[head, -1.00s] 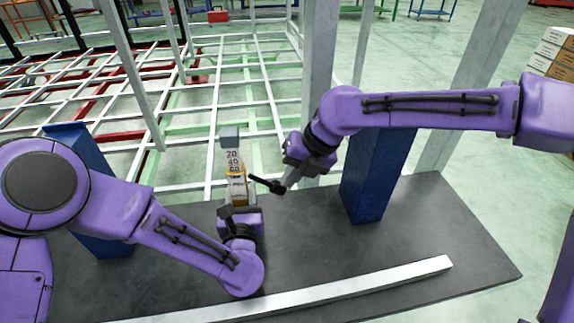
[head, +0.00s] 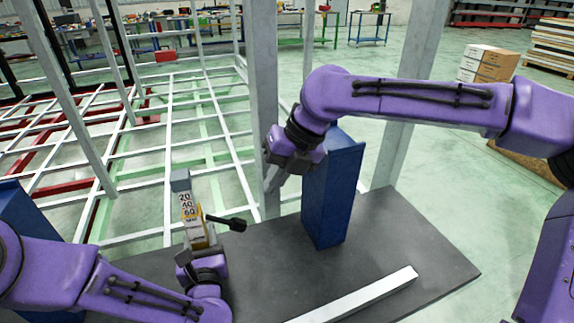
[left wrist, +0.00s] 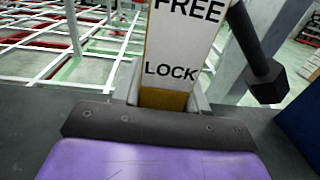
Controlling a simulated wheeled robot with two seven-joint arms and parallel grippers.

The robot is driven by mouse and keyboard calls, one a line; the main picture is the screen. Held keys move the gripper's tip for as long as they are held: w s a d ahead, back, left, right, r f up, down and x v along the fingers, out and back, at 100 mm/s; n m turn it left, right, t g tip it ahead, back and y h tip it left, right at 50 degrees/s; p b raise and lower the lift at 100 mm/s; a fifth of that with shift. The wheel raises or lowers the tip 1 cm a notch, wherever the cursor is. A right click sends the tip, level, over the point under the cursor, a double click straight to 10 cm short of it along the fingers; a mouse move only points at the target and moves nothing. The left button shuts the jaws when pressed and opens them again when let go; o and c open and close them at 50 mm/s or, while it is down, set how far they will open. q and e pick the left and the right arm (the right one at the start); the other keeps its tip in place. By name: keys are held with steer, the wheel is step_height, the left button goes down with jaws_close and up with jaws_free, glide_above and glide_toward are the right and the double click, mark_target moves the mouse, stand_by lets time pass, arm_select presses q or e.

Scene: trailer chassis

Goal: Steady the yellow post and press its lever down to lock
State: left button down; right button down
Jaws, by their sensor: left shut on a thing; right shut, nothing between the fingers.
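The yellow post (head: 195,232) stands upright beyond my left arm, with a grey top and a white face marked with numbers. Its lever (head: 228,222) is black with a thick end and sticks out to the right. In the left wrist view the post's white face (left wrist: 180,48) reads FREE above LOCK, and the lever (left wrist: 262,68) slants down on its right, its knob about level with LOCK. My left gripper (head: 197,246) is shut on the post low down. My right gripper (head: 271,182) is shut and empty, above and right of the lever's end, apart from it.
A blue upright block (head: 331,195) stands right of the post on the dark table (head: 385,240). A pale bar (head: 360,293) lies near the front. A grey upright column (head: 263,100) rises behind my right gripper. Frame bars fill the back left.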

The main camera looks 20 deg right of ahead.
steer(key=v, duration=0.2)
steer(key=d+v, duration=0.1)
steer(key=v, duration=0.2)
steer(key=shift+f, duration=0.25)
steer(key=shift+a, duration=0.1)
arm_select(q)
steer(key=shift+c, duration=2.2)
jaws_free()
steer(key=s, duration=0.5)
steer(key=s+b, duration=0.1)
steer(key=s, duration=0.1)
steer(key=shift+s+a, duration=0.25)
steer(key=shift+s, duration=0.25)
arm_select(e)
steer(key=shift+f, duration=0.5)
arm_select(q)
steer(key=shift+o, duration=0.3)
